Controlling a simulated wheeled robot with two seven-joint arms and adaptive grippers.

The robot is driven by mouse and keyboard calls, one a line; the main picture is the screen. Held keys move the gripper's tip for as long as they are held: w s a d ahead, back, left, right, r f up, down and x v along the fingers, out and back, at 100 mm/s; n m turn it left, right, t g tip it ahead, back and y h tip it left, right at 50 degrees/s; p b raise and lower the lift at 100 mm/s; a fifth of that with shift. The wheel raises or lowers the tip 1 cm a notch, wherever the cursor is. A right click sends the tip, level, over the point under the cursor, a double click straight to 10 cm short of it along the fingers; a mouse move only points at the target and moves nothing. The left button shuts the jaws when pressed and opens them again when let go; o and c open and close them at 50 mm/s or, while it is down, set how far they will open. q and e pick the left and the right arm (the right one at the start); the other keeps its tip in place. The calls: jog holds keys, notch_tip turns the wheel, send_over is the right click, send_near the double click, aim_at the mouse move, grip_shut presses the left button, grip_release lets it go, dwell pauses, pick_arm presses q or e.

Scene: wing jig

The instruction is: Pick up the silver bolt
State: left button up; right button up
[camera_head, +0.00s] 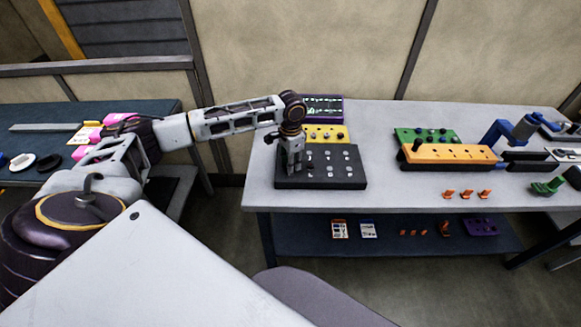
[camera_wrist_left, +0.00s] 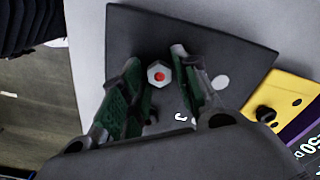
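A silver hex-headed bolt (camera_wrist_left: 159,74) with a red centre stands on the dark board (camera_wrist_left: 140,28) in the left wrist view. My left gripper (camera_wrist_left: 156,60) is open above the board, with its green-padded fingers on either side of the bolt head. Gaps show between the head and both fingers. In the head view my left gripper (camera_head: 292,168) points down over the left part of the dark board (camera_head: 345,182). Several small silver pieces show on that board, but the bolt between the fingers cannot be made out there. My right gripper is not in view.
A yellow block (camera_head: 326,133) and a purple panel (camera_head: 325,104) lie behind the dark board. A green block (camera_head: 425,134) and an orange block (camera_head: 449,153) are to its right. Small orange pieces (camera_head: 467,194) lie near the front edge. The tabletop (camera_head: 385,190) right of the board is free.

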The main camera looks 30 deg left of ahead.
pick_arm(q)
grip_shut()
jog(key=shift+r, duration=0.1)
notch_tip(320, 180, up, 10)
dwell(0.6)
dwell(0.4)
